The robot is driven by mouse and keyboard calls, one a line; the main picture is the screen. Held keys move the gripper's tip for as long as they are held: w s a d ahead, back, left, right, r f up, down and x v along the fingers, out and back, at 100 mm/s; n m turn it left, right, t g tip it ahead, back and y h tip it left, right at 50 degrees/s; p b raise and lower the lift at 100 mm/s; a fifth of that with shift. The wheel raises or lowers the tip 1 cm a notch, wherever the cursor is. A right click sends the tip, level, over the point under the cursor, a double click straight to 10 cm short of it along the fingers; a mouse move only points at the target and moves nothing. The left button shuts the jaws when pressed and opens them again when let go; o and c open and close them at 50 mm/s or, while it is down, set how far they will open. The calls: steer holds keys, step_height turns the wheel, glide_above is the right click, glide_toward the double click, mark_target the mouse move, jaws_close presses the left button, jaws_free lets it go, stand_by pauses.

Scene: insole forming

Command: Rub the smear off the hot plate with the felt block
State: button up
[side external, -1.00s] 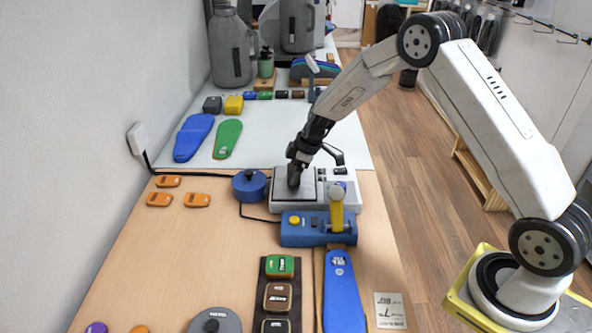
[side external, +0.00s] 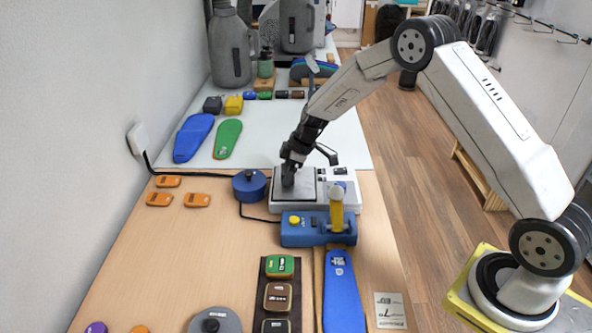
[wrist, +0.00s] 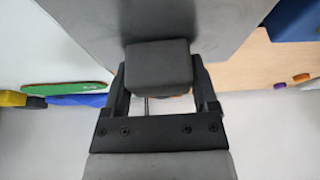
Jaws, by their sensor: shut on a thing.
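The hot plate (side external: 308,190) is a flat dark grey square on a light grey housing near the middle of the bench. In the wrist view its grey surface (wrist: 215,30) fills the upper middle. My gripper (side external: 289,165) is over the left part of the plate. In the wrist view my gripper (wrist: 163,80) is shut on the dark grey felt block (wrist: 158,62), one finger on each side. The block (side external: 288,181) appears to be at the plate surface, but contact is hard to confirm. I cannot make out a smear in either view.
A blue round pot (side external: 250,186) stands just left of the plate. A blue device with a yellow lever (side external: 337,215) stands in front. Blue (side external: 194,138) and green (side external: 228,139) insoles lie behind left. Orange pieces (side external: 197,200) lie left.

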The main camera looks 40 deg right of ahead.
steer(key=shift+w+a, duration=0.55)
steer(key=shift+a, duration=0.1)
steer(key=shift+r, duration=4.1)
steer(key=shift+a, duration=0.1)
